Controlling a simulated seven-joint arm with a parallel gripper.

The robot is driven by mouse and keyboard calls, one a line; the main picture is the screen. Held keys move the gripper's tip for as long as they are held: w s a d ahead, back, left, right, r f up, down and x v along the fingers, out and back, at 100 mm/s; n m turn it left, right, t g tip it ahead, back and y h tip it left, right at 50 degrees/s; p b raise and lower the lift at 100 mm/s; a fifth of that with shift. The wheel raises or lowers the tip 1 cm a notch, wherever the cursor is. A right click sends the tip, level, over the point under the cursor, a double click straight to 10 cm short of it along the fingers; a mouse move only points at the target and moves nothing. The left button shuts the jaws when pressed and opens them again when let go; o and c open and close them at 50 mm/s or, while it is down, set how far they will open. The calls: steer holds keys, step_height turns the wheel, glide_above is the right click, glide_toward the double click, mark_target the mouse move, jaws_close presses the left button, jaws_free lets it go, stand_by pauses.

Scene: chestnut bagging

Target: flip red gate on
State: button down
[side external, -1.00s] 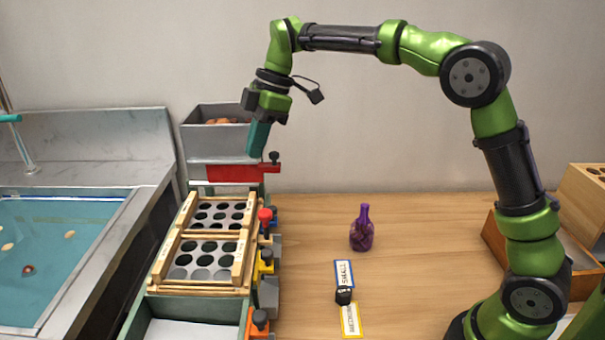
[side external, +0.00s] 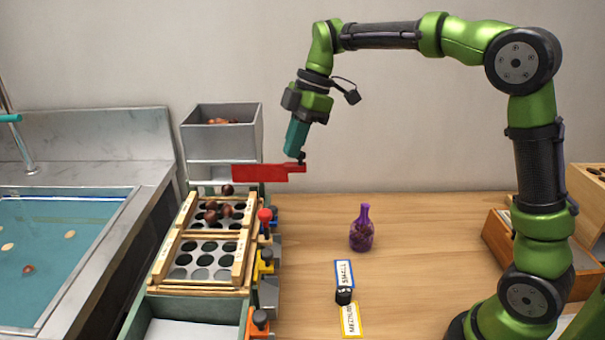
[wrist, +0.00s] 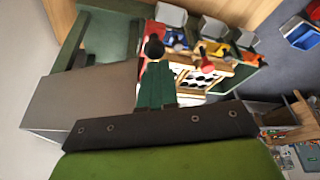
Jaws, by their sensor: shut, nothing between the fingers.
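The red gate (side external: 262,173) is a flat red plate under the grey hopper (side external: 222,140), and it sticks out to the right of it. A black knob (side external: 301,158) stands on its right end. My gripper (side external: 294,152) is shut and empty, with its fingertips at the left side of the knob; I cannot tell whether they touch. In the wrist view the shut fingers (wrist: 155,92) are close to the black knob (wrist: 154,48). Chestnuts (side external: 218,212) are dropping from under the hopper onto the upper perforated tray (side external: 190,208).
A lower perforated tray (side external: 238,262) follows in front. A basin (side external: 60,250) lies left.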

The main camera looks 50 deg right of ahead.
steer(key=shift+s+d+f, duration=0.1)
steer(key=shift+d, duration=0.2)
steer(key=shift+a, duration=0.35)
step_height(320, 180, up, 10)
steer(key=shift+a+r, duration=0.15)
steer(key=shift+r, duration=0.1)
stand_by(0.3)
